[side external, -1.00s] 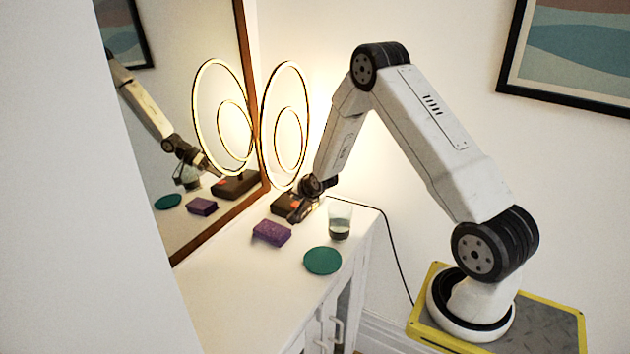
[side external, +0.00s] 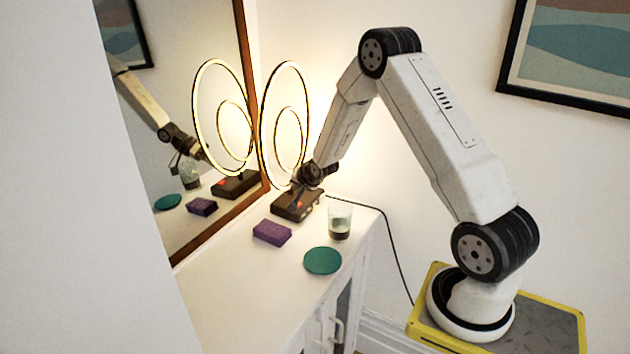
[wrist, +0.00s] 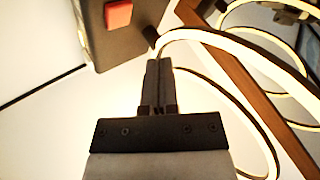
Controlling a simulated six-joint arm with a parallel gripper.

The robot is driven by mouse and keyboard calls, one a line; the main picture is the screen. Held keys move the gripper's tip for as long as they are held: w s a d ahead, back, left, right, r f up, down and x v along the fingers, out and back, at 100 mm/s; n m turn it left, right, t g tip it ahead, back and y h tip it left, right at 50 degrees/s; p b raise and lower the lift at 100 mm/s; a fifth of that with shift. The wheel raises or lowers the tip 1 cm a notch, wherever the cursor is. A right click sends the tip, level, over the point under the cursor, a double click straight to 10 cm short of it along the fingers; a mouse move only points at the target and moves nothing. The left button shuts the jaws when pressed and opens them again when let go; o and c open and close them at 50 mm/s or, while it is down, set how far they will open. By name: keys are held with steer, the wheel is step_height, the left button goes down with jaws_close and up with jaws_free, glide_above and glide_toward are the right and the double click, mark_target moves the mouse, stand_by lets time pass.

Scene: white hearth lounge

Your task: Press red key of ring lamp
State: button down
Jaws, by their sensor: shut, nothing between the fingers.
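The ring lamp has two glowing rings (side external: 285,62) on a dark box-shaped base (side external: 290,212), at the back of the white cabinet. Its red key (wrist: 118,14) shows clearly in the wrist view, on the top of the base (wrist: 122,48) near the upper edge; it is hard to make out in the side view. My gripper (side external: 297,184) is shut and empty, over the rear of the base beside the rings. In the wrist view the closed fingertips (wrist: 158,62) are below and right of the red key, apart from it. A lit ring (wrist: 235,45) passes close to the fingertips.
A purple block (side external: 272,233), a glass with dark liquid (side external: 340,222) and a green disc (side external: 322,261) stand in front of the lamp. A wood-framed mirror (side external: 262,150) rises behind. A cable runs off the right side. The cabinet's front left is clear.

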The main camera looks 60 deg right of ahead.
steer(key=shift+r, duration=0.7)
steer(key=shift+a+r, duration=0.1)
steer(key=shift+a, duration=0.15)
steer(key=s+a+r+n+g+y, duration=0.1)
steer(key=s+a+r+n, duration=0.25)
steer(key=a, duration=0.45)
steer(key=s+a+r+n+g+y, duration=0.1)
steer(key=s+a+r+n+g, duration=0.1)
steer(key=s+a+n, duration=0.4)
steer(key=s+a+r+n+g+y, duration=0.1)
steer(key=s+a+n, duration=0.3)
steer(key=s+a, duration=0.6)
steer(key=shift+s+a+r+g+y, duration=0.25)
steer(key=shift+s+r+g+y, duration=0.15)
steer(key=shift+s+g, duration=0.5)
